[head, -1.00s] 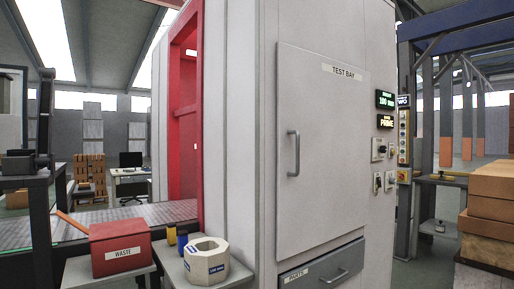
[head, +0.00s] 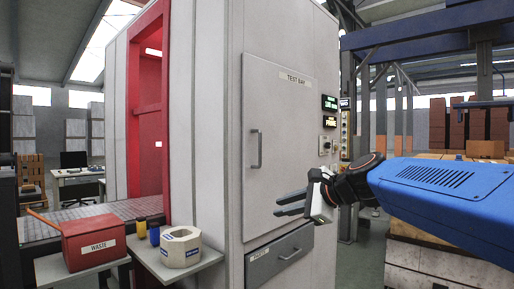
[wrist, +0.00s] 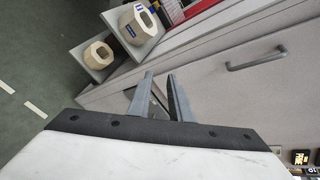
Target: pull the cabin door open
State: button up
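The cabin door (head: 283,140), a flat grey panel labelled TEST BAY, looks flush and shut in the head view. Its upright bar handle (head: 256,149) is on the left side of the panel; the handle also shows at the upper right of the wrist view (wrist: 256,62). My gripper (head: 278,204) is in front of the door's lower part, below and right of the handle. In the wrist view its fingers (wrist: 161,76) are apart with nothing between them, and the handle is clear of them.
A grey PARTS drawer (head: 270,264) is below the door. Left of the cabin, a side shelf (head: 204,262) carries an octagonal block (head: 181,249) and small cups. A red WASTE box (head: 88,244) stands further left. Displays (head: 330,103) and switches are right of the door.

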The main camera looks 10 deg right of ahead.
jog(key=w+d+r+m+t, duration=0.3)
jog(key=w+r+m, duration=0.3)
jog(key=r, duration=0.2)
jog(key=w+d+r+m+t, duration=0.25)
jog(key=w+r+m, duration=0.25)
jog(key=w+r, duration=0.25)
send_over(260, 163)
jog(key=shift+w+r+g+y, duration=0.25)
jog(key=shift+w+r+y, duration=0.15)
jog(key=shift+c, duration=0.6)
grip_shut()
